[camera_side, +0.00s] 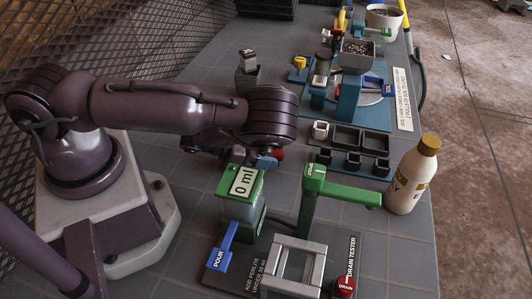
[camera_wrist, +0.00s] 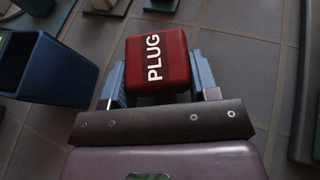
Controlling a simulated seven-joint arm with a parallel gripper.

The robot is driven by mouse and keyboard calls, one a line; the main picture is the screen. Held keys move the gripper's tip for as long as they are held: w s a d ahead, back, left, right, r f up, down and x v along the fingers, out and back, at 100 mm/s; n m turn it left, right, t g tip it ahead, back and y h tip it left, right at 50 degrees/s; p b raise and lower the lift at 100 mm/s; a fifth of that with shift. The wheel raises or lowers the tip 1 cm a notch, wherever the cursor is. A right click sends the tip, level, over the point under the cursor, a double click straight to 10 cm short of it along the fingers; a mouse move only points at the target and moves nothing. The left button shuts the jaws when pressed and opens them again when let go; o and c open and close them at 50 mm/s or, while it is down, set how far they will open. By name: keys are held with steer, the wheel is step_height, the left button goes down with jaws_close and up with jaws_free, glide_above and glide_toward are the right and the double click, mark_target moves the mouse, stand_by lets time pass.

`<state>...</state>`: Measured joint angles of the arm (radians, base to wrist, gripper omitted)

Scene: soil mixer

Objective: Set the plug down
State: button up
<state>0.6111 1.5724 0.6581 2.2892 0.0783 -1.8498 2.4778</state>
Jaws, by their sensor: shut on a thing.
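The red plug (camera_wrist: 157,60), a rounded block with white "PLUG" lettering, sits between the two blue fingers of my gripper (camera_wrist: 158,80) in the wrist view. The gripper is shut on it. In the side view, my gripper (camera_side: 264,162) is low behind the green-topped dispenser marked "0 ml", and a bit of the red plug (camera_side: 278,154) shows beside it. The grey tiled tabletop (camera_wrist: 232,60) lies under the plug in the wrist view. I cannot tell whether the plug touches the tabletop.
The "0 ml" dispenser (camera_side: 242,190) stands close in front of the gripper. A green stand (camera_side: 312,190) and a row of small black pots (camera_side: 338,160) are to the right. A dark blue open container (camera_wrist: 45,68) is at the left in the wrist view.

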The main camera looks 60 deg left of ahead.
steer(key=shift+f, duration=0.15)
steer(key=o, duration=0.9)
steer(key=shift+o, duration=0.2)
steer(key=v, duration=0.4)
steer(key=shift+a, duration=0.1)
steer(key=shift+v, duration=1.75)
